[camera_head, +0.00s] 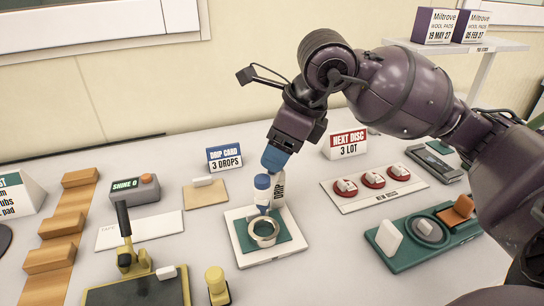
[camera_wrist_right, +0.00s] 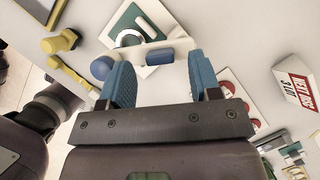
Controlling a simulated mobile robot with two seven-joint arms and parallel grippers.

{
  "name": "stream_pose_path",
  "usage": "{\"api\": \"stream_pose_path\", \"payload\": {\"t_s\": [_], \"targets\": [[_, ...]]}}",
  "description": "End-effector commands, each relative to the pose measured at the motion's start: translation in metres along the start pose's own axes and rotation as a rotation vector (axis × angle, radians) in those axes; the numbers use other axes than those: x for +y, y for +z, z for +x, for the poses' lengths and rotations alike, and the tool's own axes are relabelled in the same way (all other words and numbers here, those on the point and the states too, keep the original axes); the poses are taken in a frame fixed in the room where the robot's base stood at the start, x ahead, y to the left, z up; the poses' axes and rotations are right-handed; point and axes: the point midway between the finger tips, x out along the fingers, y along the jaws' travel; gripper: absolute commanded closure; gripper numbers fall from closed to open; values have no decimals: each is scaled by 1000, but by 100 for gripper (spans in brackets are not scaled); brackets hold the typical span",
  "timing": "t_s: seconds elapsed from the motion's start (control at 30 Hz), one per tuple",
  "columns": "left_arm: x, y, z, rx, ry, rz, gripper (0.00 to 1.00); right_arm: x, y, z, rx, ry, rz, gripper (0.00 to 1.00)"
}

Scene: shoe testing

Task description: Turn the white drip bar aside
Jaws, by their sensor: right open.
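My left gripper is not in view.
A drip card sign (camera_head: 225,157) stands behind left, a next disc sign (camera_head: 345,144) behind right. A tray with several red discs (camera_head: 372,180) and a green fixture (camera_head: 405,258) are right. A yellow lever press (camera_head: 130,255) and yellow-topped post (camera_head: 216,283) are front left.

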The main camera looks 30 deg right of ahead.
Motion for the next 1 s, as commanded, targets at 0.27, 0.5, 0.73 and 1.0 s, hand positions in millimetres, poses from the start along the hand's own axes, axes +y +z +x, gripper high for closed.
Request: {"api": "stream_pose_path", "payload": {"t_s": [0.27,0.5,0.73,1.0], "targets": [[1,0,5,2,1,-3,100,0,0,18,-1,0,0,43],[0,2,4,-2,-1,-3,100,0,0,18,-1,-1,0,43],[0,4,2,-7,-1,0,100,0,0,18,-1,-1,0,73],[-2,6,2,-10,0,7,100,0,0,18,-1,-1,0,100]]}}
